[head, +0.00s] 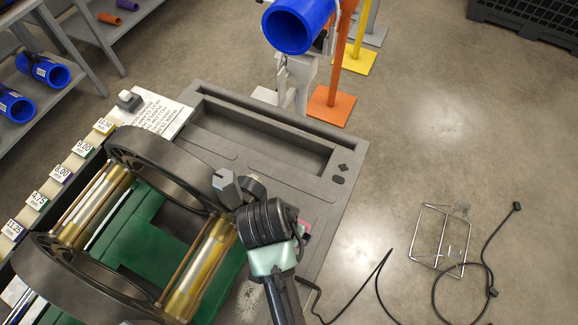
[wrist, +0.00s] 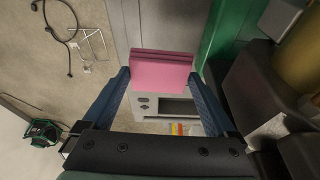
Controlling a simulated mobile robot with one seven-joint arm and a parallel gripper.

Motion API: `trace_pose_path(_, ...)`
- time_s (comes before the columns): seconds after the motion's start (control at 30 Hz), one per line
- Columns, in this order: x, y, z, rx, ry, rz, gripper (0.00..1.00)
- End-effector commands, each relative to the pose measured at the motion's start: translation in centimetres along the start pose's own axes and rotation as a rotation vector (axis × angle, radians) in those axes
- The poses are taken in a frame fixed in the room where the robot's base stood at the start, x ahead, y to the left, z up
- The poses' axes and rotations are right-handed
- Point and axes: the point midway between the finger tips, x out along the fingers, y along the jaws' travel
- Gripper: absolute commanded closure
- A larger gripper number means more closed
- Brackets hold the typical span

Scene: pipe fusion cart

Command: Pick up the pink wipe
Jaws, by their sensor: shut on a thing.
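The pink wipe (wrist: 163,70) is a flat, folded pink block in the wrist view. My gripper (wrist: 158,77) has one dark blue finger at each side of it and is shut on it. In the head view only a small pink bit of the wipe (head: 305,227) shows beside my wrist, over the right side of the grey cart top (head: 335,205). My arm hides the fingers and most of the wipe there. I cannot tell whether the wipe still touches the cart.
The fusion machine with its dark clamp rings (head: 150,160) stands close on the left. A blue pipe (head: 290,32) is held beyond the cart. A wire frame (head: 438,238) and black cable (head: 490,262) lie on the floor at right. The floor (head: 450,120) beyond is mostly clear.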

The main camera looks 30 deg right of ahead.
Motion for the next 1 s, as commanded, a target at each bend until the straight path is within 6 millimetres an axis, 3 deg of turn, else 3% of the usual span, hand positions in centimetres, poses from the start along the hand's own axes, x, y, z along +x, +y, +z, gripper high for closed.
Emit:
trace_pose_path(0.5,-11.7,0.0,-3.6,-0.001,-0.002,0.001,0.60)
trace_pose_path(1.0,-17.2,0.0,-5.3,-0.001,0.000,0.000,0.60)
